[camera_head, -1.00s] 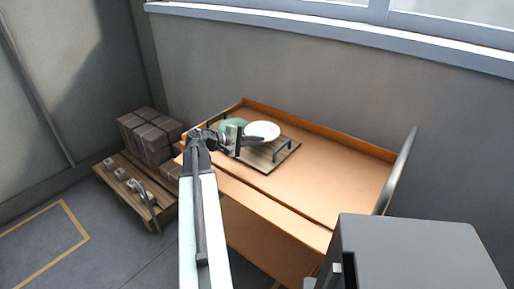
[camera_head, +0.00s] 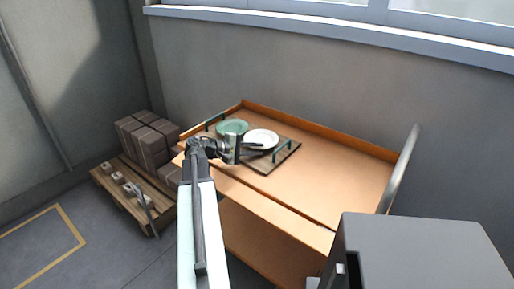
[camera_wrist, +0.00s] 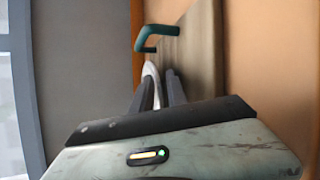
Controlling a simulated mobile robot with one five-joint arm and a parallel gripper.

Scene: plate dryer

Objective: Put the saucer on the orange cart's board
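The white saucer (camera_head: 261,138) lies flat, as far as I can see, on the wooden board (camera_head: 262,165) with green handles, on the orange cart (camera_head: 335,175). My gripper (camera_head: 262,149) is at its near left edge, reaching in low over the board. The fingers look spread apart, with a gap between them. In the wrist view my gripper (camera_wrist: 160,85) has the saucer's thin white rim (camera_wrist: 151,70) between its two dark fingers, nearer the left one.
A green dish (camera_head: 231,127) sits left of the saucer on the board. The cart's right half is clear. A pallet (camera_head: 150,220) with brown boxes (camera_head: 150,143) stands at left. A grey wall and window are behind. A grey box-shaped body (camera_head: 415,250) is at front right.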

